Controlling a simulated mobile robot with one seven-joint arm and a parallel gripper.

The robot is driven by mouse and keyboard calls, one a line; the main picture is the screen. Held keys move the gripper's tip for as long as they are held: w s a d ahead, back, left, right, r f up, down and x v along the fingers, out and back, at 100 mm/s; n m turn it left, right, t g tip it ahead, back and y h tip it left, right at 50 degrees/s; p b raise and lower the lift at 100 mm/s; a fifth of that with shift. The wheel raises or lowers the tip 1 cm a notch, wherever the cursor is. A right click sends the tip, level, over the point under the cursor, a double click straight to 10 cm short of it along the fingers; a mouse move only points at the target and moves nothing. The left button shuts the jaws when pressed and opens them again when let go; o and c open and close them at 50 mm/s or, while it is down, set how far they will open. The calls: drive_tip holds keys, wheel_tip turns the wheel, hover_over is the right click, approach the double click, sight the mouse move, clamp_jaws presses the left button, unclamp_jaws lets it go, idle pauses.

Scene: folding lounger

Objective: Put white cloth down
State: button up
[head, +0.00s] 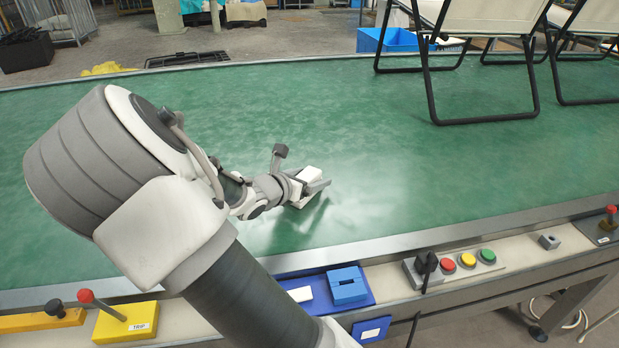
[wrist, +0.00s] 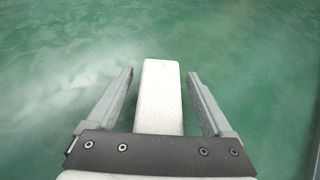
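My gripper (head: 314,190) is low over the green belt surface (head: 400,190), left of the picture's middle in the head view. In the wrist view, its two grey fingers (wrist: 160,70) stand apart. A white oblong block-like piece (wrist: 160,98) lies between them, with a narrow green gap on each side. A white piece also shows at the gripper in the head view (head: 309,174). I cannot tell whether it is the folded white cloth or part of my gripper. No loose, spread cloth is plain on the belt.
Black-framed loungers (head: 490,20) stand on the belt at the back right. A blue tray (head: 283,273) with a blue block (head: 347,286) and a white piece (head: 300,294) sits at the front edge, beside a button box (head: 465,265). The belt around my gripper is clear.

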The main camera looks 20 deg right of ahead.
drive_tip(key=shift+r, duration=0.1)
drive_tip(key=shift+a+r+p, duration=0.1)
drive_tip(key=shift+r+p, duration=0.15)
drive_tip(key=shift+p, duration=0.1)
drive_tip(key=p+v, duration=0.4)
drive_tip(key=v, duration=0.7)
drive_tip(key=shift+s+a, duration=0.1)
drive_tip(key=shift+s, duration=0.1)
drive_tip(key=s+d+m+g, duration=0.1)
drive_tip(key=s+m, duration=0.1)
drive_tip(key=s+d+m+g+y, duration=0.1)
drive_tip(key=s+m, duration=0.1)
drive_tip(key=s+d+m+g+y, duration=0.1)
drive_tip(key=s+m, duration=0.1)
drive_tip(key=m, duration=0.1)
drive_tip(key=shift+s+d+r+g, duration=0.1)
drive_tip(key=shift+s+r+g, duration=0.1)
drive_tip(key=shift+r+g, duration=0.2)
drive_tip(key=s+a+r+m+t+y, duration=0.1)
drive_tip(key=s+a+r+m+y, duration=0.2)
drive_tip(key=s+r+m, duration=0.3)
drive_tip(key=s+a+r+m+t+y, duration=0.1)
drive_tip(key=s+a+r+m+y, duration=0.2)
drive_tip(key=s+r+m+y, duration=0.3)
drive_tip(key=s+m, duration=0.4)
drive_tip(key=m, duration=0.1)
drive_tip(key=shift+s+a+r+m, duration=0.25)
drive_tip(key=shift+s+m, duration=0.05)
drive_tip(key=shift+r, duration=0.1)
